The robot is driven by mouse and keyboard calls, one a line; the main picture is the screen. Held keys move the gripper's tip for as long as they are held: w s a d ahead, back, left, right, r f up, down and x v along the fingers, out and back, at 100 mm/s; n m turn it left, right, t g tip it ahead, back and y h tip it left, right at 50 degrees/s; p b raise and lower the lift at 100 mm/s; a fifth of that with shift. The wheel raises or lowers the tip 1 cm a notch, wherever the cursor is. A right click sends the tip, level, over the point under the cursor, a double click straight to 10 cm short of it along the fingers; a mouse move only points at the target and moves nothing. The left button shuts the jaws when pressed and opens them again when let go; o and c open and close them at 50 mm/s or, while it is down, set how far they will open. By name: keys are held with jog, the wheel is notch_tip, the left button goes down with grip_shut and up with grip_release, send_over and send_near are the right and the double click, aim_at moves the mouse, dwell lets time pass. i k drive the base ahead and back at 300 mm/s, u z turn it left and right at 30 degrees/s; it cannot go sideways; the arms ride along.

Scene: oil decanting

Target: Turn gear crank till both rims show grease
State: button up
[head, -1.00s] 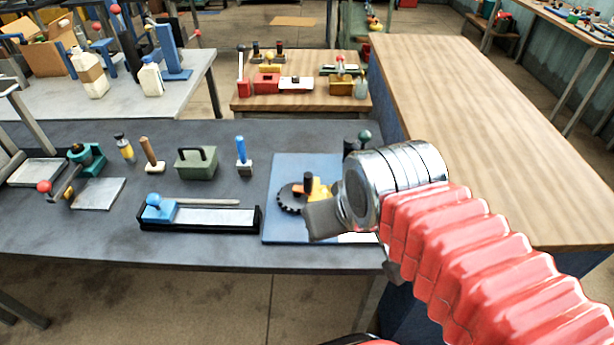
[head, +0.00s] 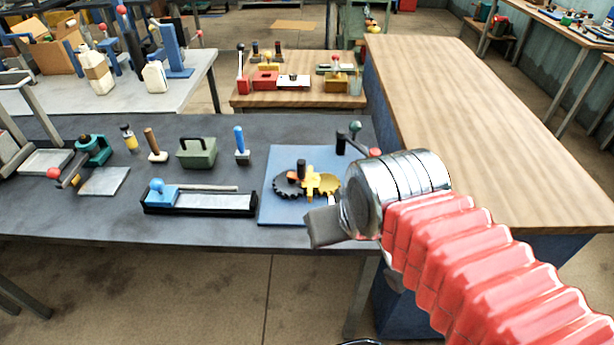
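The gear set sits on a blue base plate (head: 283,213) at the right end of the dark bench in the head view. It has a dark toothed gear (head: 286,186) and a yellow-orange gear (head: 328,184) beside it, with a yellow piece between them. A dark upright knob stands by the dark gear; I cannot tell whether it is the crank handle. Grease on the rims is too small to tell. My gripper (head: 326,227) is in front of the plate's right front corner, apart from the gears. Its fingers are seen edge-on, and their opening is unclear.
A black tray with a blue-handled tool (head: 203,203) lies left of the plate. A green box (head: 197,152) and upright hand tools stand behind it. A black post and a green knob (head: 355,128) stand behind the gears. A wooden-topped bench (head: 460,120) borders the right.

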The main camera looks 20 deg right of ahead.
aim_at(287, 184)
jog(key=z, duration=0.05)
jog(key=k, duration=0.25)
jog(key=u, duration=1.15)
jog(key=k, duration=0.45)
jog(key=z, duration=0.4)
jog(key=i, duration=1)
jog(key=z, duration=0.05)
